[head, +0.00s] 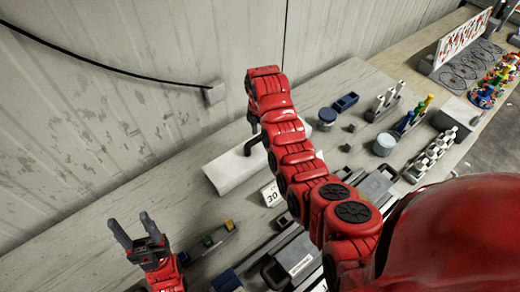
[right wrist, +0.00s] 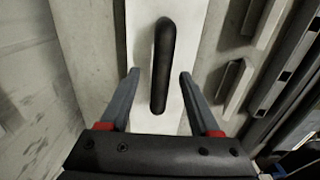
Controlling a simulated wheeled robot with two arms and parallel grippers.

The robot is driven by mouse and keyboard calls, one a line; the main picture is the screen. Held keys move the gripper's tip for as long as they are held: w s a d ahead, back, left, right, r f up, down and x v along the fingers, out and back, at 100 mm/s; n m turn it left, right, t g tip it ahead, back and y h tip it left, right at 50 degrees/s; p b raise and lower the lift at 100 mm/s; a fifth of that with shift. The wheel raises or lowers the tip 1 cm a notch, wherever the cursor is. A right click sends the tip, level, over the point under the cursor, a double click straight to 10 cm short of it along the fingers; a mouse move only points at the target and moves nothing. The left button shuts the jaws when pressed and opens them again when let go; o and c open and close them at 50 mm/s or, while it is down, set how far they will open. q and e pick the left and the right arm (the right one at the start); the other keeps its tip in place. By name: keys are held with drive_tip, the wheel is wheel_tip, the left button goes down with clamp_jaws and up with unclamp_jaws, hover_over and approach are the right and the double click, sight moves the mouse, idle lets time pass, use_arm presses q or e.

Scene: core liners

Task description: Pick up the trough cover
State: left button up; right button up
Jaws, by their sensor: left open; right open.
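The trough cover appears to be the long white piece (head: 228,176) lying by the wall at the back of the bench. It also shows in the right wrist view as a white strip (right wrist: 158,122) with an upright black bar handle (right wrist: 163,65) along its middle. My right gripper (right wrist: 158,76) is open, with one finger on each side of the handle's near part and a gap on both sides. In the head view my right arm hides part of the cover. My left gripper (head: 128,228) is open and empty at the lower left, away from the cover.
A card marked 30 (head: 271,194) is beside the cover. The wall is close behind.

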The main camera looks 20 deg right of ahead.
sight(260, 146)
drive_tip(key=shift+s+f+p, duration=0.1)
drive_tip(key=shift+f+p, duration=0.3)
drive_tip(key=shift+f, duration=0.85)
clamp_jaws()
idle(0.4)
